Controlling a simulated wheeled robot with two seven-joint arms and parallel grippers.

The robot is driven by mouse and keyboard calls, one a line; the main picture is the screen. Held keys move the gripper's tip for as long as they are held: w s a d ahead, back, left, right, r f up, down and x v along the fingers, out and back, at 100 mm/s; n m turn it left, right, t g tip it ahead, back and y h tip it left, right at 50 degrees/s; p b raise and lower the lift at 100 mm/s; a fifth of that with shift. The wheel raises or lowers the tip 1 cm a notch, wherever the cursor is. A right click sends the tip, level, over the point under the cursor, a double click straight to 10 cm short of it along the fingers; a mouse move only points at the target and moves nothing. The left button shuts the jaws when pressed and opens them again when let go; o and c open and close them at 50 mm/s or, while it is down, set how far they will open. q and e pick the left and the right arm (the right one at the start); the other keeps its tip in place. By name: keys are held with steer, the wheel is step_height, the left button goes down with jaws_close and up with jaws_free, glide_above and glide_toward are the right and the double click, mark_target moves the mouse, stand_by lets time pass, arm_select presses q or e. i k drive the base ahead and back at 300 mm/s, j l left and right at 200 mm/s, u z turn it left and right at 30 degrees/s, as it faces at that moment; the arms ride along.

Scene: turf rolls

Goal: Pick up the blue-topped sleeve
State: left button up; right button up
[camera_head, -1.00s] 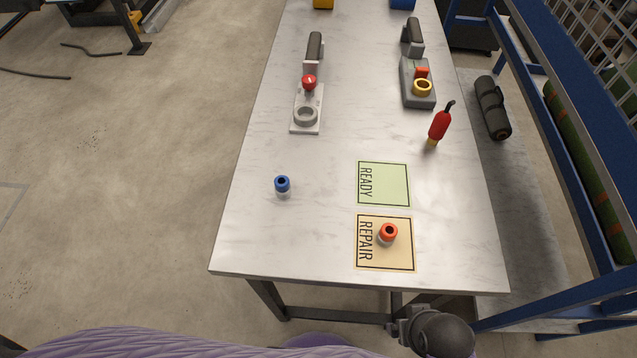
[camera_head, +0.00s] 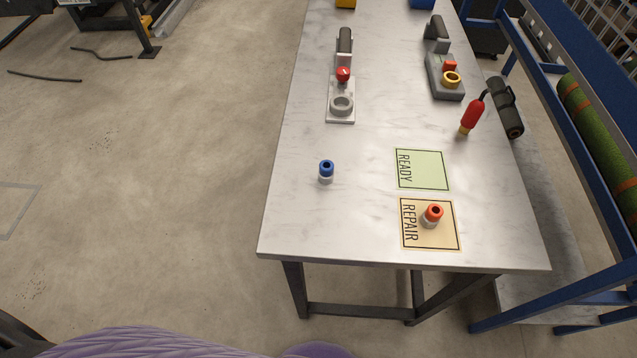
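The blue-topped sleeve (camera_head: 326,171) stands upright on the white marbled table (camera_head: 300,225), left of the green READY mat (camera_head: 422,170). Its lower part is pale grey or white, and nothing touches it. A similar sleeve with an orange-red top (camera_head: 432,216) stands on the tan REPAIR mat (camera_head: 447,240). Neither of my grippers shows in the head view now.
A light fixture with a red knob (camera_head: 343,75) stands behind the blue-topped sleeve. A dark grey fixture with a yellow ring (camera_head: 451,79) and a red tool (camera_head: 472,115) are farther right. A blue rack (camera_head: 560,105) flanks the table's right side. The floor at left is open.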

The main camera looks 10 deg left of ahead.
mark_target(326, 167)
steer(key=k+j+z, duration=0.15)
steer(key=j, duration=0.25)
steer(key=k+j+z, duration=0.15)
steer(key=j, duration=0.25)
steer(key=k+j+z, duration=0.15)
steer(key=j, duration=0.25)
steer(key=k+j+z, duration=0.15)
steer(key=j, duration=0.2)
steer(key=i+j+z, duration=0.25)
steer(key=j, duration=0.3)
steer(key=j+z, duration=0.2)
steer(key=j, duration=0.35)
steer(key=j+z, duration=0.25)
steer(key=j, duration=0.35)
steer(key=i+j+z, duration=0.4)
steer(key=i+j, duration=0.35)
